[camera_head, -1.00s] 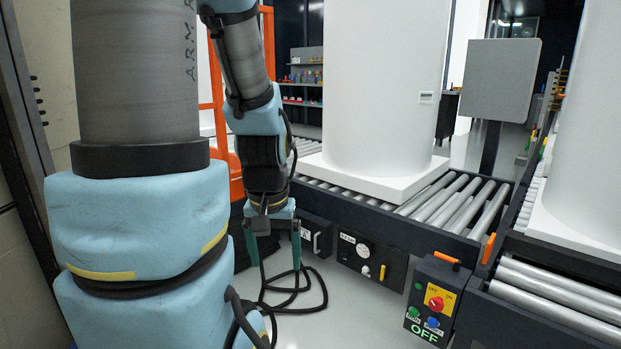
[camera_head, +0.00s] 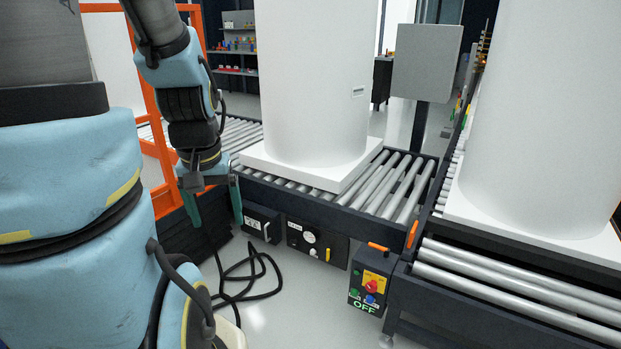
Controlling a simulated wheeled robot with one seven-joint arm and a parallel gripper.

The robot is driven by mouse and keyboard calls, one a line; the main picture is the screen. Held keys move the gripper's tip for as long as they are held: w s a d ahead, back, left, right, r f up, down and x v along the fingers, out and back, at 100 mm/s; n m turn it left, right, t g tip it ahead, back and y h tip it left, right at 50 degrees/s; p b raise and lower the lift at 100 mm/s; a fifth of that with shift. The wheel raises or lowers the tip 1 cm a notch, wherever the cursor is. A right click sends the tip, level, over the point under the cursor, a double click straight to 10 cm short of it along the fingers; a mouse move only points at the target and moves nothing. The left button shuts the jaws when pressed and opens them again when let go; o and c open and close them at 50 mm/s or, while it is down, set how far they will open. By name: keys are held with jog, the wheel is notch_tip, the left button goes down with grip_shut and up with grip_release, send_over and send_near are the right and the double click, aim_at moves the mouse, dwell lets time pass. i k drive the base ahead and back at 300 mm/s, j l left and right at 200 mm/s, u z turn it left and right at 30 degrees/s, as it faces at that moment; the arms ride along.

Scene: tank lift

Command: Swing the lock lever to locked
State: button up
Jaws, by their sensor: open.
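My gripper (camera_head: 214,208) hangs pointing down, its two green fingers apart and empty, left of the conveyor's side boxes. A dark panel (camera_head: 300,237) on the conveyor side carries a round white dial (camera_head: 309,237) and a small upright yellow lever (camera_head: 327,255). To its left, a dark box (camera_head: 252,222) has a white handle (camera_head: 266,231). An upright orange lever (camera_head: 412,235) stands at the conveyor corner. I cannot tell which of these is the lock lever, or read its label. My gripper appears apart from all of them.
A control box (camera_head: 369,288) with a red knob and "OFF" stands at the corner, an orange bar (camera_head: 378,246) above it. White tanks (camera_head: 312,80) (camera_head: 540,110) stand on roller conveyors (camera_head: 395,185). A black cable (camera_head: 245,280) lies on the floor. An orange frame (camera_head: 165,190) is behind my arm.

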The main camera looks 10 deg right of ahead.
aim_at(386, 250)
jog(key=i+l, duration=0.9)
